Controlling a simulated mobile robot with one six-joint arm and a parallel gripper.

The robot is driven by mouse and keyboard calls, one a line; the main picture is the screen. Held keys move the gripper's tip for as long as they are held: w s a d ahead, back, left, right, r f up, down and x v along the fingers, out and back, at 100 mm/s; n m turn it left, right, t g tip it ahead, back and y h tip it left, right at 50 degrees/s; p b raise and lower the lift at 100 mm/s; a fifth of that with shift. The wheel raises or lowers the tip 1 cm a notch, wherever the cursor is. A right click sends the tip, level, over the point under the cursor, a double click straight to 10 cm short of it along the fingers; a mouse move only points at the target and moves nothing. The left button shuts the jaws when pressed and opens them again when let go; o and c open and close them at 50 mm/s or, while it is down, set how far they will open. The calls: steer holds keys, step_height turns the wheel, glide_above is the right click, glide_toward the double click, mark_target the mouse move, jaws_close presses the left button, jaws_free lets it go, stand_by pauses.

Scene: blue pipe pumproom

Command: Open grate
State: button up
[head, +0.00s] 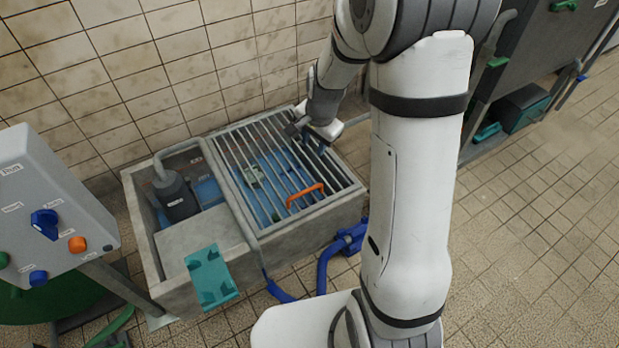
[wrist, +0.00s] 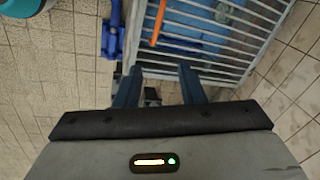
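The grate (head: 275,165) is a panel of grey metal bars lying flat over the right part of a concrete basin. An orange handle (head: 305,195) sits on its front part. In the wrist view the grate (wrist: 245,50) fills the upper right, and the orange handle (wrist: 157,24) shows near the top, beyond my fingertips. My gripper (head: 303,128) is above the back right part of the grate, apart from the handle. In the wrist view my gripper (wrist: 158,72) has its two fingers spread with nothing between them.
A pump (head: 176,196) stands in the basin's open left part. A teal bracket (head: 210,277) hangs on the front edge. A grey control box (head: 50,205) stands at left, and a tiled wall (head: 150,60) is behind. Blue pipes (head: 345,240) lie before the basin.

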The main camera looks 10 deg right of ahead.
mark_target(311, 188)
steer(key=w+f+m+b, duration=0.1)
steer(key=w+f+b, duration=0.1)
steer(key=f, duration=0.7)
steer(key=w+f+m+b, duration=0.1)
steer(key=f+b, duration=0.3)
steer(key=f, duration=0.5)
steer(key=w+d+f+m+b, duration=0.1)
steer(key=w+f+m+b, duration=0.1)
steer(key=f, duration=0.7)
steer(key=shift+w+b, duration=0.75)
steer(key=shift+b, duration=0.15)
steer(key=shift+c, duration=0.6)
steer(key=c, duration=0.6)
jaws_close()
steer(key=shift+w+r, duration=0.1)
